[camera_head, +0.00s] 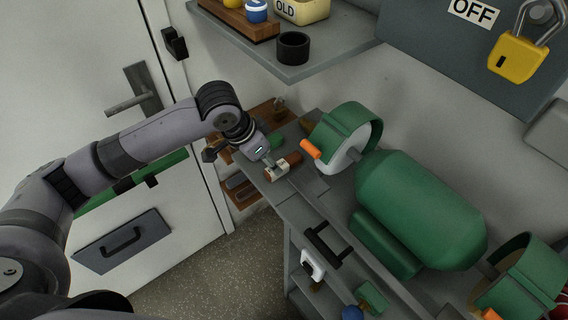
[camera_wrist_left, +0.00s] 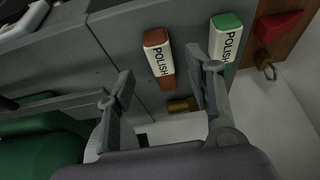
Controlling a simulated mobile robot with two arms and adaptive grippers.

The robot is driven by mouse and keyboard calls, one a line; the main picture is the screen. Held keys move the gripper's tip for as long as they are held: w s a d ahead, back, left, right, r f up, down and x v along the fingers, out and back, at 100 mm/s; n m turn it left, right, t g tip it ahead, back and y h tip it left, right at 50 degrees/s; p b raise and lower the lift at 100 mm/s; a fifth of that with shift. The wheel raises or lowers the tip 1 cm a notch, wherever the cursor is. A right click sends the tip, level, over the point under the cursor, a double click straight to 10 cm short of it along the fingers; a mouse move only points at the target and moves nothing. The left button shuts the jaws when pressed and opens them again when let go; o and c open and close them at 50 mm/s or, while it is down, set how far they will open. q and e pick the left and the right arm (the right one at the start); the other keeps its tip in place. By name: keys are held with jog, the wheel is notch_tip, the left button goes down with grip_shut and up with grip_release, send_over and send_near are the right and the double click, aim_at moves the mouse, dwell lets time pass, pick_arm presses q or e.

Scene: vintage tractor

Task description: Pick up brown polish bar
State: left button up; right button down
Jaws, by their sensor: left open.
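The brown polish bar (camera_wrist_left: 161,65) shows in the left wrist view, with a white band lettered POLISH. It lies on a grey surface beyond and between my open left fingers (camera_wrist_left: 160,75), which hold nothing. In the head view the brown bar (camera_head: 293,159) lies near the left end of the grey bench, right at my left gripper (camera_head: 270,162), which partly covers it. Whether the fingers touch it cannot be told. A green polish bar (camera_wrist_left: 222,48) lies to its right in the wrist view, close to the right finger. My right gripper is not in view.
A green grinder (camera_head: 420,205) with wheels fills the bench to the right. A shelf (camera_head: 320,58) with a black ring hangs above. A brass piece (camera_wrist_left: 182,105) and a red item (camera_wrist_left: 278,25) lie near the bars. A door stands left.

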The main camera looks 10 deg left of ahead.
aim_at(284, 166)
pick_arm(q)
jog(key=x, duration=0.2)
jog(key=p+x, duration=0.1)
jog(key=x, duration=0.2)
jog(key=shift+w+d+r, duration=0.1)
jog(key=shift+w+r, duration=0.05)
jog(key=shift+w, duration=0.1)
jog(key=shift+c, duration=0.5)
jog(key=shift+r, duration=0.1)
grip_shut()
